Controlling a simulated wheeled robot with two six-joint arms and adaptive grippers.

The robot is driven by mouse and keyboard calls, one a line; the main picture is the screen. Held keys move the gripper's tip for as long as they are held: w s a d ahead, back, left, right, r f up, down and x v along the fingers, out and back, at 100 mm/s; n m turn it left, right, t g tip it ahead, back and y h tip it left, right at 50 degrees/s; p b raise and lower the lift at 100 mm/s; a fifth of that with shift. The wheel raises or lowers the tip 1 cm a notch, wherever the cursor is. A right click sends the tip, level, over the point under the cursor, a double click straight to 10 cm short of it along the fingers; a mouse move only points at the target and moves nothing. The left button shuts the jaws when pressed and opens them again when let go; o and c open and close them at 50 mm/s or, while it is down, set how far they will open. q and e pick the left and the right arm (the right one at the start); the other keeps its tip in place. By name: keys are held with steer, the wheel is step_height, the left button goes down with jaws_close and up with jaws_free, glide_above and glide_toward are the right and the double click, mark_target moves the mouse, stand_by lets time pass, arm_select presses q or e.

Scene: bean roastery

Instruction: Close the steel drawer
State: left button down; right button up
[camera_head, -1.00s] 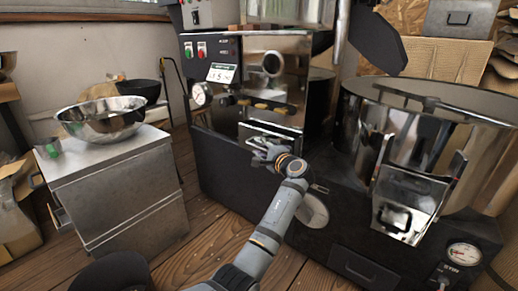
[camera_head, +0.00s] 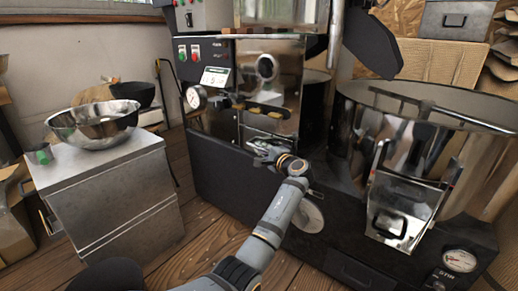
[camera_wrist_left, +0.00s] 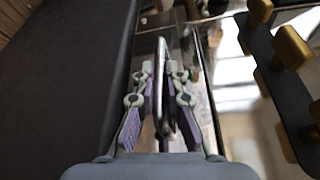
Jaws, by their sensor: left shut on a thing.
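The steel drawer (camera_head: 257,138) is low in the shiny steel front of the roaster, just above the black base. How far it stands open is hard to tell. My left gripper (camera_head: 264,160) is at the drawer's front, its arm reaching in from below. In the left wrist view my left gripper (camera_wrist_left: 162,95) is shut on a thin metal handle (camera_wrist_left: 161,62) that stands between its fingers. The fingers partly hide the handle. My right gripper is not in view.
A black bar with brass knobs (camera_head: 262,109) is just above the gripper and looms close in the wrist view. The roaster's black base (camera_head: 225,165) is below. A steel cabinet with a bowl (camera_head: 92,122) is at the left, and a cooling drum (camera_head: 415,140) at the right.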

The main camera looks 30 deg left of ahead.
arm_select(q)
steer(key=shift+w+r, duration=0.1)
steer(key=shift+w, duration=0.05)
steer(key=c, duration=1.4)
jaws_free()
steer(key=shift+w, duration=0.1)
steer(key=shift+d, duration=0.1)
steer(key=f+v, duration=0.1)
steer(key=v, duration=1.1)
steer(key=shift+r, duration=0.35)
